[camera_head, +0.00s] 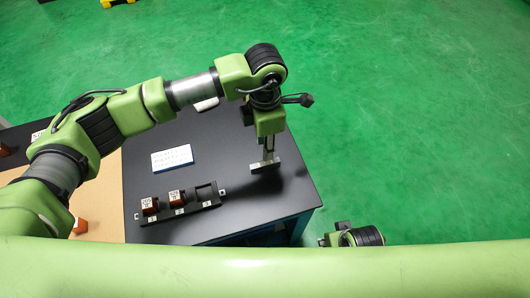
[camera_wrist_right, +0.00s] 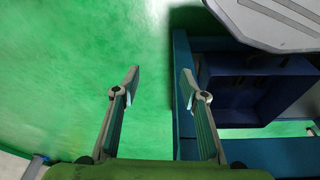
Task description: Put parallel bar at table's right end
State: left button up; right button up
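The parallel bar (camera_head: 260,168) is a short grey metal bar at the right end of the dark table top (camera_head: 230,213). My left gripper (camera_head: 269,153) comes down over it from above, its narrow fingers close together on the bar. Whether the bar touches the table or hangs just above it I cannot tell. My right gripper is open and empty in the right wrist view (camera_wrist_right: 160,85), low beside the table's blue frame. In the head view only part of the right wrist shows below the table's right corner.
A black holder (camera_head: 180,212) with two brown labelled blocks and one empty slot sits at the front of the table. A white-and-blue card (camera_head: 172,158) lies behind it. A blue open box (camera_wrist_right: 250,85) is under the table top. Green floor is clear to the right.

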pick_arm(q)
notch_tip(320, 180, up, 4)
jog(key=shift+f, duration=0.1)
pick_arm(e)
jog(key=shift+s+f, duration=0.1)
jog(key=shift+f, duration=0.6)
